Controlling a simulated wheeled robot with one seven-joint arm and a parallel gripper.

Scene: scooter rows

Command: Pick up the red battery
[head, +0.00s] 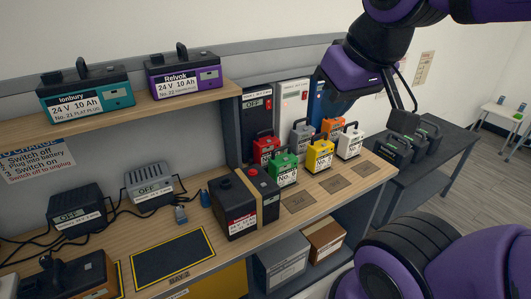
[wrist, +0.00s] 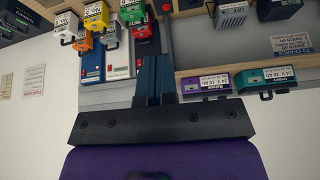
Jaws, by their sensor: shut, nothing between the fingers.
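The red battery (head: 265,151) is a small box with a dark handle on the wooden bench in the head view. It stands behind the green battery (head: 283,169), which partly covers it. In the wrist view, which is upside down, the red battery (wrist: 142,29) is near the top centre, beside the green one. My gripper (wrist: 153,60) is shut and empty, with its fingers together. It is up in front of the wall, clear of the batteries.
Yellow (head: 320,156), white (head: 350,142), grey (head: 302,136) and orange (head: 332,127) batteries stand close by. A large dark box (head: 238,212) stands in front. A shelf (head: 150,105) with two batteries overhangs at left. Upright cabinets (head: 293,104) back the row.

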